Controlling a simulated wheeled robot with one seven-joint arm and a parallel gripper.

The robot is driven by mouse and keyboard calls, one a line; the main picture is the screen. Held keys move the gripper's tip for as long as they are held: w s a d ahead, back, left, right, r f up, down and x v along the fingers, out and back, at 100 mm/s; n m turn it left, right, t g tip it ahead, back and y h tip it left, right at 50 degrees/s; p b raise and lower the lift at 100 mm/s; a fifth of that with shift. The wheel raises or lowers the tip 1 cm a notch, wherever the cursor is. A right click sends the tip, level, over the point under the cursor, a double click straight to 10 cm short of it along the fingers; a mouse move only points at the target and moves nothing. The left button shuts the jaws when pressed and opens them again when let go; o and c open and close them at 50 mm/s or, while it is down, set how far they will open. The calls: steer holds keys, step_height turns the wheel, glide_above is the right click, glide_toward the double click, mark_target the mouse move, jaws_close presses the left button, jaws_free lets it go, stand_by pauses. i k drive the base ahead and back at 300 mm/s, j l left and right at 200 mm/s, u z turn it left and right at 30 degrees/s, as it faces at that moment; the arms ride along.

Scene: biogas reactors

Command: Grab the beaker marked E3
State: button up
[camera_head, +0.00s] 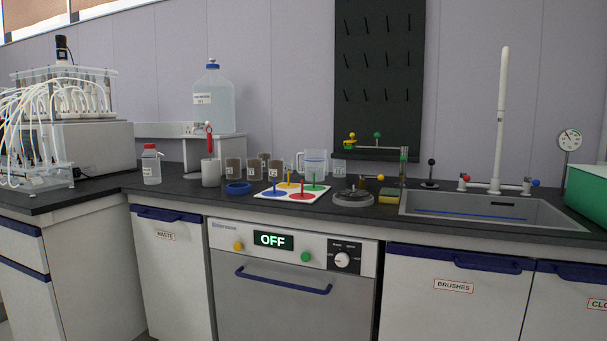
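Several small beakers with brown contents stand in a group on the dark counter, left of centre: a left one (232,173), a middle one (253,174) and a right one (274,174), with another partly hidden behind them. They carry small pale labels, too small to read, so I cannot tell which is E3. A clear beaker (339,167) with a label stands farther right, beside a clear jug (315,158). My gripper is not in view.
In front of the beakers are a blue ring (238,188) and a white board with coloured pegs (292,195). A grey cup (211,173) holding a red-handled tool stands left. A sink (470,207) lies right. A closed appliance (285,285) sits below.

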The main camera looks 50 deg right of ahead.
mark_target(233, 168)
steer(key=j+z, duration=0.1)
steer(key=z, duration=0.35)
steer(key=j+z, duration=0.15)
steer(key=z, duration=0.35)
steer(key=j+z, duration=0.1)
steer(key=z, duration=0.35)
